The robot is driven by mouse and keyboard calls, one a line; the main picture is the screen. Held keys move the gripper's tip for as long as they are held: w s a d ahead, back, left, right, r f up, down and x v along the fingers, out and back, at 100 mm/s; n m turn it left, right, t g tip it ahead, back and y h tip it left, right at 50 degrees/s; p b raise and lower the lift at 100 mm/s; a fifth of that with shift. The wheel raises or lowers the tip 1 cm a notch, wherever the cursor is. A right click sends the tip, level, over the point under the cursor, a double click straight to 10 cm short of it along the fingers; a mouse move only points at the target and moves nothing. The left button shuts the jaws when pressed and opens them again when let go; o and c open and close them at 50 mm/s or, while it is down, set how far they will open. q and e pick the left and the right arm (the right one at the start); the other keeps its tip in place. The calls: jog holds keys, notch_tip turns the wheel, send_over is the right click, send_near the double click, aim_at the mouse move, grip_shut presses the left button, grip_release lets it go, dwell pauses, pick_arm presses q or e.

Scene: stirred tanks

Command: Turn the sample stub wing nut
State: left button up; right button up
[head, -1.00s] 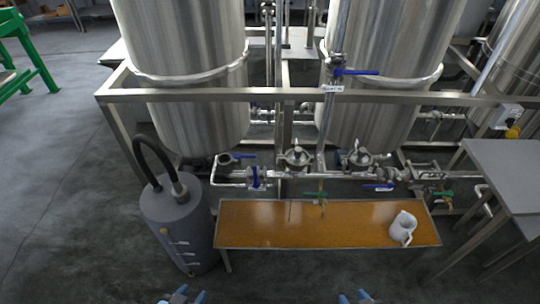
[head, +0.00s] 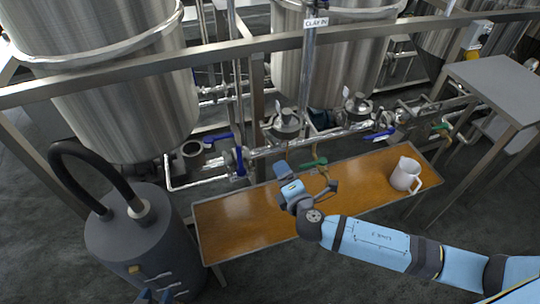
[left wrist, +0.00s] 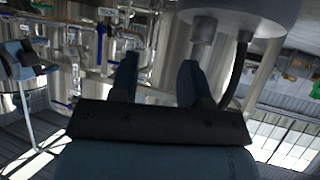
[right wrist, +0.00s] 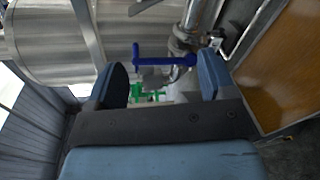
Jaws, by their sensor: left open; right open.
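A green-handled valve (head: 314,163) sits on the pipework above the back edge of the orange-brown tray table (head: 235,215). I cannot make out the wing nut itself. My right gripper (head: 285,178) is over the middle of the tray, just left of and below the green handle. In the right wrist view it is open and empty; a blue valve handle (right wrist: 165,61) and green handles (right wrist: 148,95) show beyond and between its fingers. My left gripper (head: 154,297) is at the bottom edge of the head view; in the left wrist view its fingers (left wrist: 157,72) are apart with nothing between them.
A white jug (head: 405,174) stands at the tray's right end. A grey canister with a black hose (head: 140,245) is left of the tray. A steel frame rail (head: 225,52) crosses in front of the tanks. A grey side table (head: 492,85) is at right.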

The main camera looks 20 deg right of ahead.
aim_at(271, 141)
pick_arm(q)
jog(key=shift+w+a+f+b, duration=0.1)
jog(key=shift+w+f+b, duration=0.1)
jog(key=shift+f+b, duration=0.3)
jog(key=shift+w+a+f+b, duration=0.1)
jog(key=shift+w+f+b, duration=0.05)
jog(key=shift+f+b, duration=0.35)
pick_arm(e)
jog(key=w, duration=0.5)
jog(key=w+n+t, duration=0.1)
jog(key=w, duration=0.5)
jog(key=w+n, duration=0.1)
jog(key=w, duration=0.4)
jog(key=shift+w+d+r+t, duration=0.1)
jog(key=shift+w+r+t, duration=0.1)
jog(key=shift+t, duration=0.2)
